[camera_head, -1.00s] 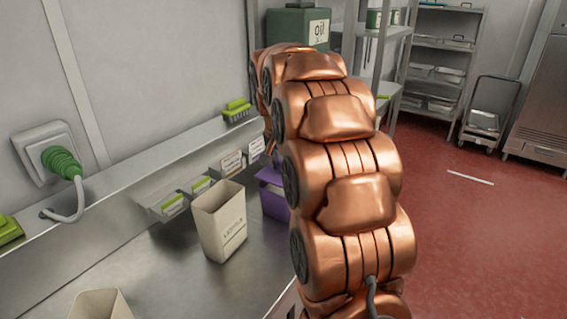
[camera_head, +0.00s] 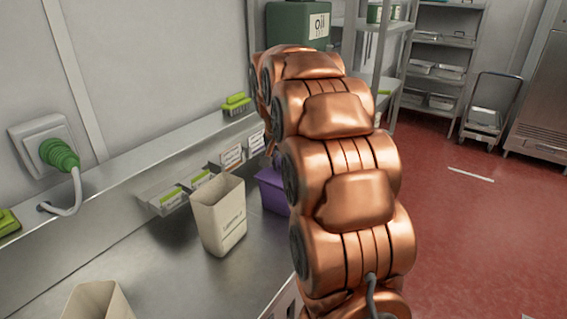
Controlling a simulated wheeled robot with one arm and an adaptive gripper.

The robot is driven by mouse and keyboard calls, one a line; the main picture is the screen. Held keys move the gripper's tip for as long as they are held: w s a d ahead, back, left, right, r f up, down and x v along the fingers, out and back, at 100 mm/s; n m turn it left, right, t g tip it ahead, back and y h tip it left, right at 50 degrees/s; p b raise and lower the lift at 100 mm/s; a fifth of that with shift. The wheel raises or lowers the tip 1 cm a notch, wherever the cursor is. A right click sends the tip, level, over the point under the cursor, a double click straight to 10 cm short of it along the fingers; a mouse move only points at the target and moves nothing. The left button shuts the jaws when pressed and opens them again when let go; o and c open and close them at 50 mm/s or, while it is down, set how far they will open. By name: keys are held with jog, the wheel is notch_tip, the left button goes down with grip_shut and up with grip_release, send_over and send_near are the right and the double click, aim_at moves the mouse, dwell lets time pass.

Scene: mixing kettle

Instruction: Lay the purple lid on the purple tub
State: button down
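I cannot make out a separate purple lid. My gripper is hidden behind my own arm, which rises through the middle of the view and bends away at the top.
A cream container (camera_head: 217,216) stands on the counter (camera_head: 165,262) left of the tub, and another (camera_head: 97,302) is at the bottom edge. A wall ledge holds green-handled brushes (camera_head: 236,104). A green plug (camera_head: 60,154) is at left. Red floor (camera_head: 470,230) lies open at right.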

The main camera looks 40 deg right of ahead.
jog(key=shift+f, duration=0.2)
dwell(0.4)
jog(key=c, duration=0.7)
grip_release()
jog(key=o, duration=0.5)
jog(key=shift+c, duration=0.2)
jog(key=shift+r, duration=0.15)
jog(key=shift+v, duration=3.4)
